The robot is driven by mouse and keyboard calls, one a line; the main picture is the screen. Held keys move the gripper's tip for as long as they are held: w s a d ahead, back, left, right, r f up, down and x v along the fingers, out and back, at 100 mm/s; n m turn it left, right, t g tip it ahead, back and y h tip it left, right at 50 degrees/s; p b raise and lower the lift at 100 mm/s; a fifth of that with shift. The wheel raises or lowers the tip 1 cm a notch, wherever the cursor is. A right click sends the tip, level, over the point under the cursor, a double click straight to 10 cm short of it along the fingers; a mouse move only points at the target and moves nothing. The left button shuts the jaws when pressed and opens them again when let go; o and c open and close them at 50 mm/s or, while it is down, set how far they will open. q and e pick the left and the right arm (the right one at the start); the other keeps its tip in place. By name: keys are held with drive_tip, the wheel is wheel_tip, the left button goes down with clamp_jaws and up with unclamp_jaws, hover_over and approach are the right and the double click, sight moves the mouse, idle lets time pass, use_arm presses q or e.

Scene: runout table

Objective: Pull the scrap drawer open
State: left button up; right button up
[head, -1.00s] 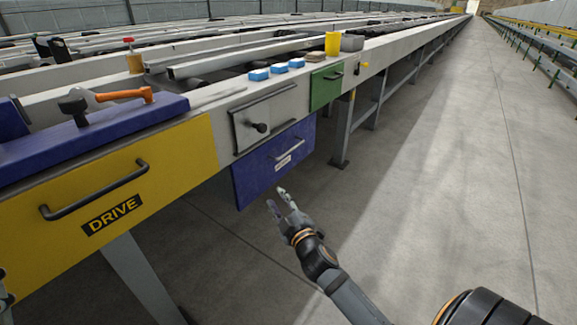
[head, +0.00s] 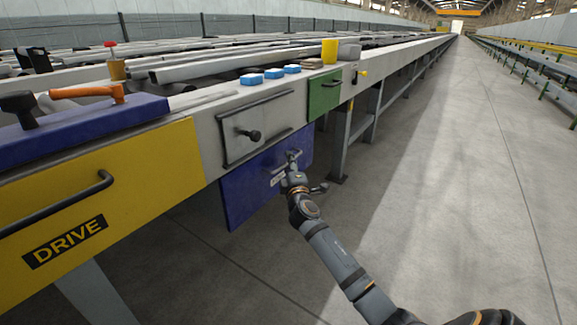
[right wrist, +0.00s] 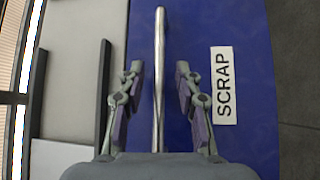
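The scrap drawer has a blue front (head: 240,195), flush under the grey panel of the runout table; it looks closed. Its SCRAP label (right wrist: 224,85) and blue front (right wrist: 256,120) show in the right wrist view. Its metal bar handle (right wrist: 159,70) runs between the two fingers of my right gripper (right wrist: 158,90), with a gap on each side. In the head view my right gripper (head: 292,162) is at the drawer front and hides part of the handle. It is open around the handle. My left gripper is not in view.
A yellow DRIVE drawer (head: 100,195) with a black handle is to the left. A grey hatch (head: 255,130) with a black knob is above the scrap drawer, and a green drawer (head: 324,94) is to the right. The floor in front is clear.

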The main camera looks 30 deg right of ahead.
drive_tip(key=shift+w+d+r, duration=0.1)
drive_tip(key=shift+w+d, duration=0.05)
drive_tip(key=shift+w, duration=0.25)
clamp_jaws()
